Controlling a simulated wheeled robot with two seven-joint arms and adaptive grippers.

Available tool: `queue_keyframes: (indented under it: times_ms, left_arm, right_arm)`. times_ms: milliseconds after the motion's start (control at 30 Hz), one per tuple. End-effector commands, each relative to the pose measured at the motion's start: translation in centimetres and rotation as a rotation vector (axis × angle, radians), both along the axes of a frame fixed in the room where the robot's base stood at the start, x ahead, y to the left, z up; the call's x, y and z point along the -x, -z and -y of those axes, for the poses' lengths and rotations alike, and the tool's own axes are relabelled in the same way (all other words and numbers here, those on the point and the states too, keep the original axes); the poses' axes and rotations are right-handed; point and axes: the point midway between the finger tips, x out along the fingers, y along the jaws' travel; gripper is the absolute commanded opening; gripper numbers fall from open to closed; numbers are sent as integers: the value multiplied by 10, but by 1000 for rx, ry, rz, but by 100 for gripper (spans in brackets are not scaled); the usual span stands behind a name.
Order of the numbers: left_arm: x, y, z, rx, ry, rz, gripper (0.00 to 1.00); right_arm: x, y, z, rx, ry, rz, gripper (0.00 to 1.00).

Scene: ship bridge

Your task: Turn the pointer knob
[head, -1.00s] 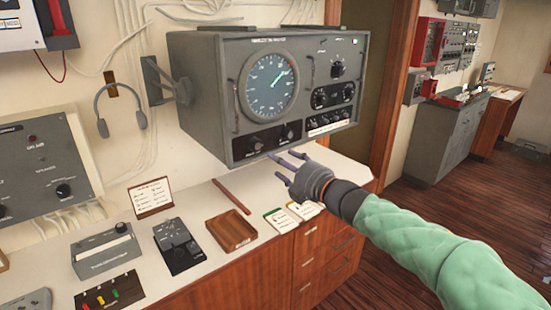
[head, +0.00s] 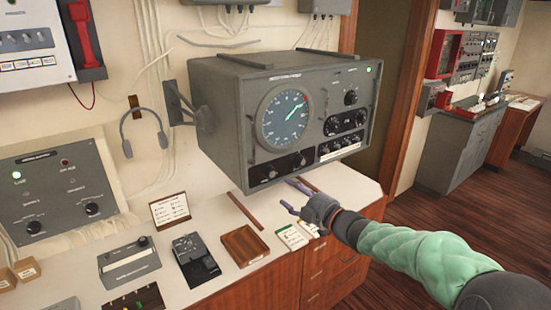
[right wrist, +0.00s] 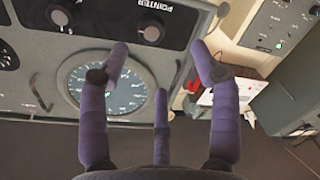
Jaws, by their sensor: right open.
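The pointer knob is a small black knob (head: 269,173) at the left of the dark strip under the round dial, on the front of a grey wall-mounted unit (head: 225,120). In the upside-down right wrist view, the knob (right wrist: 151,29) sits beside the white word POINTER, near the top edge. My right gripper (head: 290,194), with purple fingers, is open and empty, just below the unit's lower front edge in the head view. In the wrist view, its fingers (right wrist: 160,70) are spread in front of the dial, with the knob beyond them, apart from it. My left gripper is not in view.
A second black knob (head: 298,160) shares the strip. Handles flank the dial (head: 284,119). Below, the white counter (head: 215,268) holds a wooden tray (head: 244,232), small cards (head: 292,236) and a black device (head: 196,262). Open floor lies at right.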

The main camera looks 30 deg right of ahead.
Motion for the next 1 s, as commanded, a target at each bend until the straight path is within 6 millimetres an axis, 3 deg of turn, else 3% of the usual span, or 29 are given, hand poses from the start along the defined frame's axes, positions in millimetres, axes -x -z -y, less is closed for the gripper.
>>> queue_keyframes:
  times_ms: [33,400,567,767,1000]
  left_arm:
    - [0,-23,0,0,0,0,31]
    - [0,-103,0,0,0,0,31]
    - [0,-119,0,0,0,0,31]
    - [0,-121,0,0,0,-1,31]
    - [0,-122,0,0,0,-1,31]
  right_arm:
    - [-1,-8,1,-70,-1,-17,63]
    - [4,-10,9,-550,8,-76,63]
    - [7,-9,11,-665,16,-84,63]
    - [3,-6,11,-703,17,-85,63]
    - [-30,-6,5,-702,14,-84,63]
